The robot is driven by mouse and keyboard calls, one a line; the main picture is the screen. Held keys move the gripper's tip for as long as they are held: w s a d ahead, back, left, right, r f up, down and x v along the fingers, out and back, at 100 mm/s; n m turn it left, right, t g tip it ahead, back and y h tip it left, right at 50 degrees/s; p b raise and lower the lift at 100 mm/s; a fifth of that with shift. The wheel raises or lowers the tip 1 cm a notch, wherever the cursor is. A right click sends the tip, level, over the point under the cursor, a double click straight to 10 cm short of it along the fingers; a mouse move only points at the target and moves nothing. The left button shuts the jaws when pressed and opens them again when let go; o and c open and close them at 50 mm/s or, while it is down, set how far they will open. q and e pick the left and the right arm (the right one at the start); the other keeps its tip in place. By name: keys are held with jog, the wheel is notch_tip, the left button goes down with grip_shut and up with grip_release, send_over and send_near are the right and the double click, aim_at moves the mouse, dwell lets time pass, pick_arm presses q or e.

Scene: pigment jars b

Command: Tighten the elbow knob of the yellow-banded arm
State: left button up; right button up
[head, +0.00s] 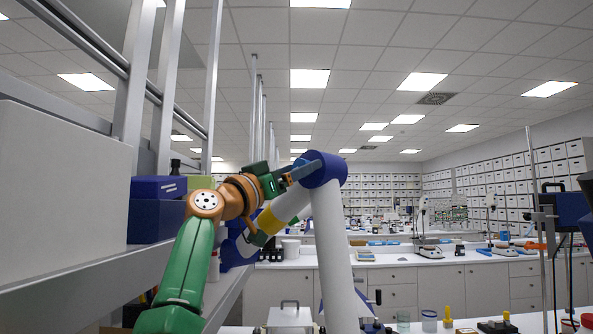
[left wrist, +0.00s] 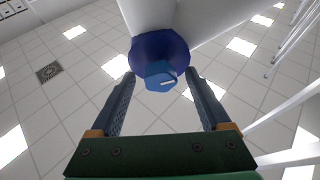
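The yellow-banded arm is white with blue joints. Its yellow band (head: 267,222) sits on the lower left link, and its blue elbow (head: 328,170) is at the top of the bend. In the left wrist view the blue elbow knob (left wrist: 160,76), with a small white mark, stands out from the dark blue elbow housing (left wrist: 158,46). My left gripper (head: 308,170) is at the elbow, its fingers hiding the knob in the head view. In the left wrist view my left gripper (left wrist: 160,80) is open, with the knob between its fingertips and a gap on each side. My right gripper is not in view.
A shelf unit (head: 75,175) with metal posts stands close on the left, holding dark blue boxes (head: 155,212). A white lab bench (head: 450,260) with instruments runs along the back. Bottles and a metal stand (head: 540,225) are at the right.

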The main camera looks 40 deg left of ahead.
pick_arm(q)
jog(key=b+v, duration=0.7)
dwell(0.3)
